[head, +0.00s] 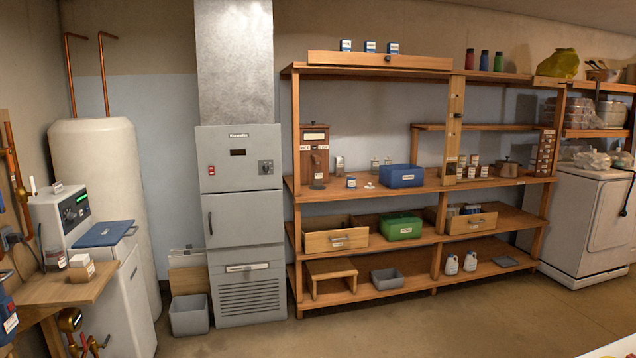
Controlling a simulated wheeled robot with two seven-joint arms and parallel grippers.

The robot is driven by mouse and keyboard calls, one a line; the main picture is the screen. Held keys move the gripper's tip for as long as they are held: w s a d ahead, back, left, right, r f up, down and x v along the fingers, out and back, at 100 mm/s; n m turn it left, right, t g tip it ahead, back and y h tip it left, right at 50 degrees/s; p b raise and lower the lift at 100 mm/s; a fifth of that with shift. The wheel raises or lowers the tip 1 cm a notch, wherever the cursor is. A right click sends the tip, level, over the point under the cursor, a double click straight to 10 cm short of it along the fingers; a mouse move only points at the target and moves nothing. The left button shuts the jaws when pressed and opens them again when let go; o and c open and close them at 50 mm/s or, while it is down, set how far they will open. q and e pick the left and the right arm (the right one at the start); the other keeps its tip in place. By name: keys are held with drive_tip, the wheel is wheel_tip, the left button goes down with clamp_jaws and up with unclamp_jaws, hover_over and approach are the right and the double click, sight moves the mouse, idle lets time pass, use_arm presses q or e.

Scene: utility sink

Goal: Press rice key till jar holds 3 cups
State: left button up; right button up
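A wooden dispenser-like box (314,150) with small white labels stands at the left end of the middle shelf; the label text is too small to read surely, so I cannot tell which key is for rice. A small dark object (318,184) sits at its foot. A small clear jar with a pale lid (339,164) stands just right of the box; its contents and fill level cannot be made out. Neither of my grippers is in this view.
The wooden shelf unit (366,189) also holds a blue box (401,176), a green box (401,228) and small jars. A grey furnace (242,220) stands left of it. A white appliance (575,225) stands right. The floor (400,325) in front is clear.

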drive_tip(key=shift+c, duration=0.3)
clamp_jaws()
idle(1.4)
